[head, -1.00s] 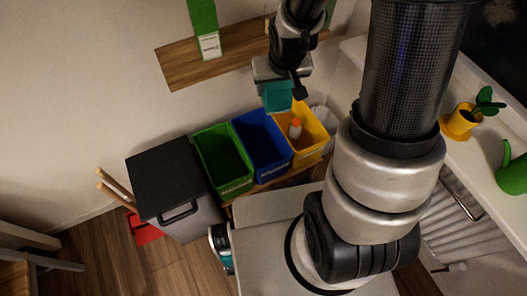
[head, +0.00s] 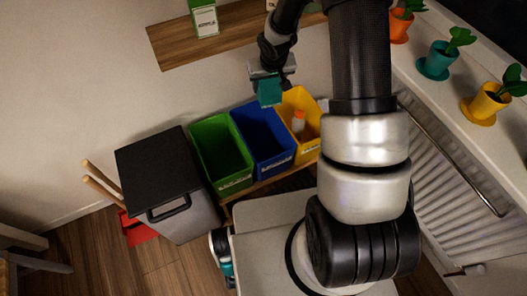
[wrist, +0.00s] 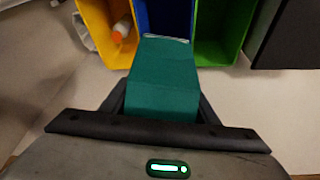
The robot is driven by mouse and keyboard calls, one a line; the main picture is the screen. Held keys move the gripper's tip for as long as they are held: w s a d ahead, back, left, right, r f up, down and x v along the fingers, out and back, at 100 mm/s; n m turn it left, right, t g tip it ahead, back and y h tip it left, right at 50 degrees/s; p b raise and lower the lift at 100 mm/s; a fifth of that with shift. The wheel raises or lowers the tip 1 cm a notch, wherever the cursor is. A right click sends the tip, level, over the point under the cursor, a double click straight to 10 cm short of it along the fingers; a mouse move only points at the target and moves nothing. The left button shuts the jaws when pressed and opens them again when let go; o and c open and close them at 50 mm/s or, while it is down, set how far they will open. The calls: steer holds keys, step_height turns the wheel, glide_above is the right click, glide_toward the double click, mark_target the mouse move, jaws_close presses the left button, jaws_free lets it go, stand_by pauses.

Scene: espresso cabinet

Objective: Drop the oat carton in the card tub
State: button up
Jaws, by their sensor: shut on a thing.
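A teal-green carton (head: 270,93), which seems to be the oat carton, is held in my gripper (head: 269,76). In the wrist view the carton (wrist: 165,75) sits between the two dark fingers and points toward the tubs. My gripper is shut on it, above the back edge of the blue tub (head: 281,160). The green tub (head: 235,183) stands to the left and the yellow tub (head: 309,153) to the right. The tub labels are too small to read, so I cannot tell which is the card tub. The blue tub looks empty in the head view.
A white bottle with an orange cap (head: 298,122) is in the yellow tub. A dark-lidded bin (head: 155,172) stands left of the tubs. A wooden shelf (head: 170,45) with a green-and-white carton (head: 204,18) is on the wall. Potted plants (head: 487,104) line the right ledge.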

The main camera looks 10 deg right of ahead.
steer(key=s+d+f+b+x, duration=0.1)
steer(key=s+b+x, duration=0.2)
steer(key=b+x, duration=1)
steer(key=x, duration=2)
steer(key=shift+f, duration=0.4)
steer(key=o, duration=1.1)
steer(key=shift+r, duration=0.1)
steer(key=p+v, duration=0.1)
steer(key=v, duration=1)
steer(key=p+v, duration=0.1)
steer(key=v, duration=0.5)
steer(key=shift+s+p, duration=0.3)
steer(key=shift+p, duration=0.05)
steer(key=shift+r, duration=0.1)
